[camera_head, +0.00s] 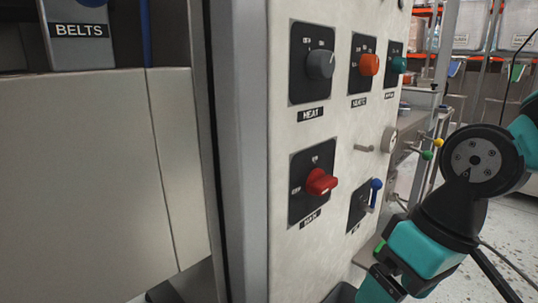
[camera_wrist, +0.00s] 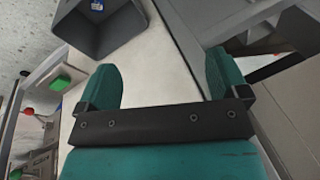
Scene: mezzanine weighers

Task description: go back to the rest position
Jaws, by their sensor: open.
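My gripper (camera_wrist: 160,85) shows in the wrist view with its two teal fingers apart and nothing between them. A pale panel surface lies behind the fingers there. In the head view my teal and black arm is at the right, and the fingertips are not clearly visible. The pale control panel (camera_head: 285,262) stands left of the arm. It carries a grey knob (camera_head: 320,64) over a HEAT label, an orange knob (camera_head: 369,64), a teal knob (camera_head: 399,64) and a red knob (camera_head: 321,182). A blue-tipped lever (camera_head: 375,186) sits low on the panel.
A cabinet marked BELTS (camera_head: 80,30) stands at the left. Green and yellow ball-ended levers (camera_head: 438,142) stick out close to my arm. Speckled floor (camera_head: 515,245) shows at the right.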

